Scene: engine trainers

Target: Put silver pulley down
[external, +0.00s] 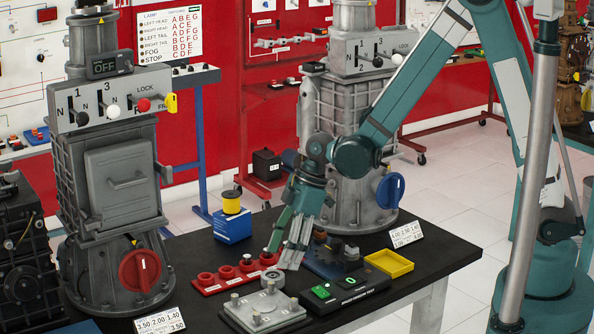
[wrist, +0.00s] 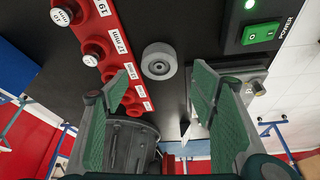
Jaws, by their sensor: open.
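The silver pulley (external: 272,279), a small grey wheel with a hub, is on the black table between the red socket rack and the metal plate. In the wrist view the pulley (wrist: 159,61) shows whole, just beyond the fingertips and between their lines. My gripper (external: 282,258) is open above the pulley, pointing down. In the wrist view the gripper's two green fingers (wrist: 165,72) stand wide apart with nothing held between them. I cannot tell the exact gap between fingertips and pulley.
The red rack (external: 205,289) with red sockets lies left of the pulley. A metal plate with posts (external: 265,309) is in front. A black box with green switch (external: 345,293), a yellow tray (external: 389,263) and a blue box (external: 232,226) are nearby. Tall grey machines stand at left and behind.

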